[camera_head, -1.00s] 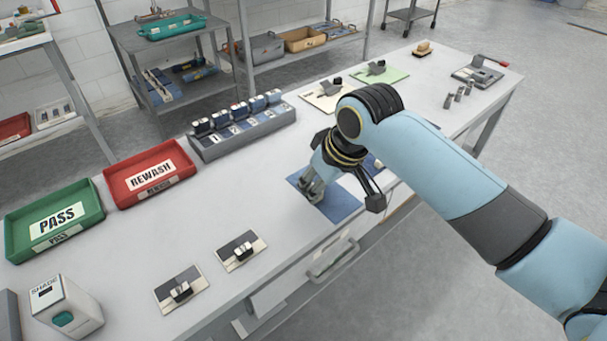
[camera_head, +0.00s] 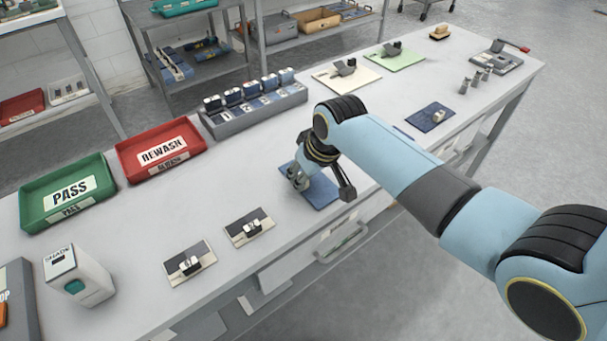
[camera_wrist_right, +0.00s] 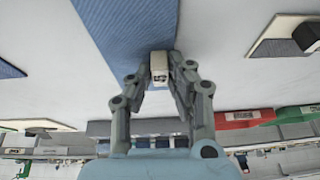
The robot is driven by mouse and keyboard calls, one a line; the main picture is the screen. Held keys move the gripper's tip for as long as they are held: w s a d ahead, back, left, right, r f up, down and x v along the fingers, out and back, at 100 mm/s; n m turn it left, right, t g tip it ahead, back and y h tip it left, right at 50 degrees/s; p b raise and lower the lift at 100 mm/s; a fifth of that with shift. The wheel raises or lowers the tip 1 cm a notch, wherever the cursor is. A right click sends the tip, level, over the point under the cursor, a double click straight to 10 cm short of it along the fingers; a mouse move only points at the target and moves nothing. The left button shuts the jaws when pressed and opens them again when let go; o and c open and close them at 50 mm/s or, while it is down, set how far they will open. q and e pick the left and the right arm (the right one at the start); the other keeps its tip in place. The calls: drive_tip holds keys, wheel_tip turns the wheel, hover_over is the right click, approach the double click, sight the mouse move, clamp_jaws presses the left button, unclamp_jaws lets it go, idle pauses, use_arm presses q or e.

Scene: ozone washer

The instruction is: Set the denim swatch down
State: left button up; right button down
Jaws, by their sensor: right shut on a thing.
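The denim swatch (camera_head: 322,193), a blue rectangle, is under my right gripper (camera_head: 298,182) near the front edge of the white table. In the right wrist view, my right gripper (camera_wrist_right: 160,85) is shut on a small pale block (camera_wrist_right: 159,66) at the near end of the blue denim (camera_wrist_right: 125,28). The swatch looks level and close to the tabletop; I cannot tell whether it touches. Part of it is hidden by the gripper. My left gripper is not in view.
Two sample cards (camera_head: 190,263) (camera_head: 249,228) lie to the left. The green PASS tray (camera_head: 68,195), red REWASH tray (camera_head: 160,150) and grey swatch rack (camera_head: 255,112) line the back. Tabletop around the swatch is clear.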

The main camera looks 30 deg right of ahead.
drive_tip(key=c, duration=1.2)
unclamp_jaws()
drive_tip(key=shift+f, duration=0.1)
drive_tip(key=shift+c, duration=0.2)
drive_tip(key=p+v, duration=0.1)
drive_tip(key=v, duration=1.1)
